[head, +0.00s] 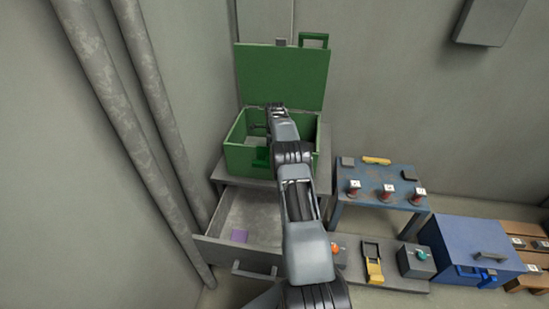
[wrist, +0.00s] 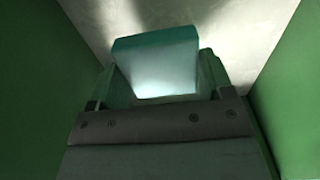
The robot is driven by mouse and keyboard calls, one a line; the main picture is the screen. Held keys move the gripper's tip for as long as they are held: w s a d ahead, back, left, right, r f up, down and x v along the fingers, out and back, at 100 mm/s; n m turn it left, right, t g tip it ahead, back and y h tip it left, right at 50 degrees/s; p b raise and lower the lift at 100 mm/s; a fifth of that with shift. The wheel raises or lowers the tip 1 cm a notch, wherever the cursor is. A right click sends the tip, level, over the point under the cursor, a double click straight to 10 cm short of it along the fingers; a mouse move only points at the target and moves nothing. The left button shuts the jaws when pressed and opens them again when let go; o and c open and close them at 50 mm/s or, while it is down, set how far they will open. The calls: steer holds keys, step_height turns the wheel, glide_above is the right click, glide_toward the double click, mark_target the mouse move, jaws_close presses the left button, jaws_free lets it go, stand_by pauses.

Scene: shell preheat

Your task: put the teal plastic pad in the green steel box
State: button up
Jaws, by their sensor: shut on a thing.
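The green steel box (head: 240,158) stands on a grey cabinet with its lid raised at the back. My arm reaches over its front and hides part of the inside. My gripper (wrist: 155,95) is down between the green walls of the box, as the wrist view shows. It is shut on the teal plastic pad (wrist: 157,58), which sticks out beyond the fingertips. The pale floor of the box (wrist: 240,18) shows past the pad. I cannot tell whether the pad touches that floor. In the head view the pad is not clearly seen.
To the right stands a blue table (head: 375,178) with several red-stemmed parts and a yellow item (head: 376,160). A blue chest (head: 470,245) sits farther right. Grey pipes (head: 150,90) run along the left wall.

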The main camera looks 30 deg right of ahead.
steer(key=shift+f+b, duration=0.5)
steer(key=shift+f, duration=1.7)
steer(key=shift+f, duration=0.1)
steer(key=o, duration=1)
